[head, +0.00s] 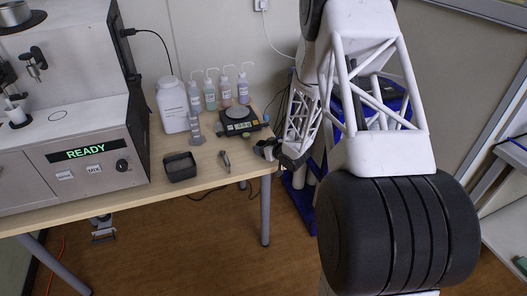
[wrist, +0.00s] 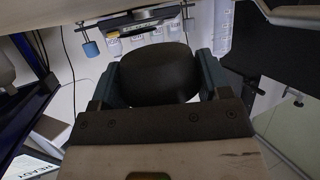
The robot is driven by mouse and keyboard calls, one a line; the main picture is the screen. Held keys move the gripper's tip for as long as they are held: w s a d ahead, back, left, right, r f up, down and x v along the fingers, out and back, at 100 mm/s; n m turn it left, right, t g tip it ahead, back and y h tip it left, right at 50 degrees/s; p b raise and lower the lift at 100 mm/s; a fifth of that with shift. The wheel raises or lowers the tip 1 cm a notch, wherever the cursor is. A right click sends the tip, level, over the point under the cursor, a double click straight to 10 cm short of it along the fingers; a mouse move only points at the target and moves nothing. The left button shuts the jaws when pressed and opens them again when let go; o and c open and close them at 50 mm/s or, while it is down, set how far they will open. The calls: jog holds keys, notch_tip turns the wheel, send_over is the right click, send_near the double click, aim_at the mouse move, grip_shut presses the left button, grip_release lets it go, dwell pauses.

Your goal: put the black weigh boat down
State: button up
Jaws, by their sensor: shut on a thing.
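My gripper (head: 268,149) is at the right edge of the bench, just right of and in front of the balance. In the wrist view its two fingers (wrist: 158,84) are shut on the black weigh boat (wrist: 160,70), a dark rounded shape that fills the space between them. In the head view the boat is too small and dark to tell from the gripper. The wrist view looks turned over, with the balance (wrist: 145,20) near its top edge.
The balance (head: 239,122), several wash bottles (head: 210,93), a cylinder (head: 196,130) and a white jar (head: 173,105) stand behind. The analyser (head: 95,160) is at left.

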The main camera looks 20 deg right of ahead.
jog(key=shift+w+d+f, duration=0.1)
jog(key=shift+w, duration=0.3)
jog(key=shift+w+f, duration=0.2)
jog(key=shift+f, duration=1.35)
jog(key=shift+f, duration=0.15)
jog(key=o, duration=0.8)
jog(key=shift+c, duration=0.2)
jog(key=shift+v, duration=3.9)
